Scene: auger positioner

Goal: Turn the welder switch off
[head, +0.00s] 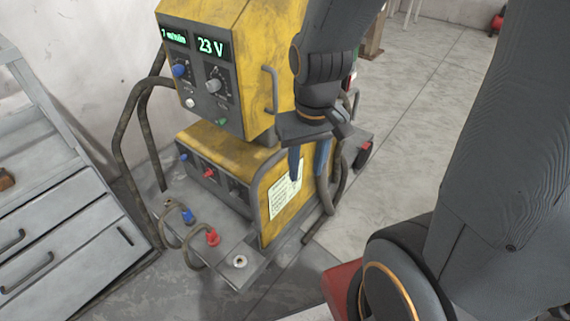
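The yellow welder (225,145) stands left of centre in the head view, its upper box on a lower box. Its displays (210,46) are lit green and read 23 V on the right. Below them are a blue knob (180,70), a grey knob (213,85) and a pale button (190,103). The lower front has blue and red sockets and a dark area at its right (238,190), too small to identify as the switch. My gripper (307,172) points down near the lower box's right side, its two blue-grey fingers apart with nothing visible between them.
A grey drawer cabinet (60,220) stands at the left. Thick hoses (125,150) curve beside the welder. Cables with blue and red plugs (212,238) lie on the trolley's front ledge (240,262). A metal handle (272,90) juts from the upper box. Open floor (400,130) lies right.

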